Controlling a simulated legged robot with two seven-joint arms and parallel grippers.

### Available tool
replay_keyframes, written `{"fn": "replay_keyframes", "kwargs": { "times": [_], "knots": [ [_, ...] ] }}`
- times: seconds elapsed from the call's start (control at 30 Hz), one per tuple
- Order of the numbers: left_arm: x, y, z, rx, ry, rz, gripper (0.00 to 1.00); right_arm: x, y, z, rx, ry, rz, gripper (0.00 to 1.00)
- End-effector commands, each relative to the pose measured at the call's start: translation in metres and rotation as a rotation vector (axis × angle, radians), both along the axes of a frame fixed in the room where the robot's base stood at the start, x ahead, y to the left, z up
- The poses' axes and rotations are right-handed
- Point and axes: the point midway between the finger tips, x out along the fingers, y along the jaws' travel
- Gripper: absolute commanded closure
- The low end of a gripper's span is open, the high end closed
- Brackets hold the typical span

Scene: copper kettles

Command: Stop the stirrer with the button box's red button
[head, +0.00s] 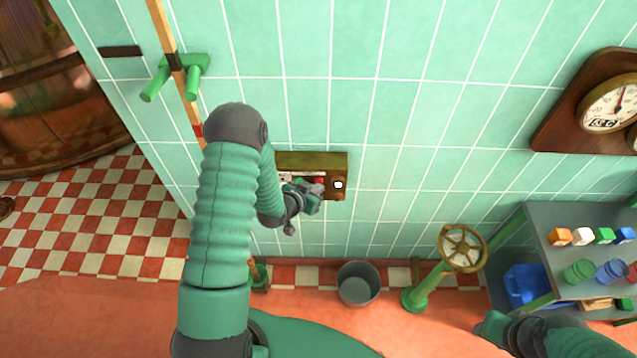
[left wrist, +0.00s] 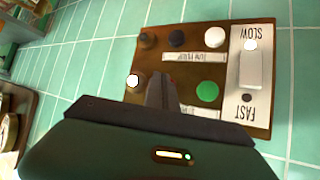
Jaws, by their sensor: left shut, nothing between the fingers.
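The button box (head: 312,160) is a brass-brown panel on the green tiled wall; it fills the upper right of the left wrist view (left wrist: 222,118).
A green button (left wrist: 209,92), white button (left wrist: 207,37), black button (left wrist: 176,38) and lit white lamp (left wrist: 133,81) sit close by, with a SLOW/FAST slider (left wrist: 250,68). A bucket (head: 358,284), valve wheel (head: 462,247) and shelf (head: 545,235) stand below and right.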

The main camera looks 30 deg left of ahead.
Motion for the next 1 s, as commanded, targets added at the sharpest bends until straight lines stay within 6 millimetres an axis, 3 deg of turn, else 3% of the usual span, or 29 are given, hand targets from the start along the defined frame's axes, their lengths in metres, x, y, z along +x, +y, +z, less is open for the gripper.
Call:
{"fn": "replay_keyframes", "kwargs": {
  "times": [0.53, 1.0],
  "knots": [
    [0.004, 0.002, 0.001, 0.001, -0.004, -0.001, 1.00, 0.000, 0.000, -0.001, 0.000, 0.000, 0.000, 0.64],
    [-0.012, -0.006, 0.001, 0.001, -0.003, -0.001, 1.00, 0.000, 0.000, 0.000, 0.000, 0.000, 0.000, 0.64]
  ]
}}
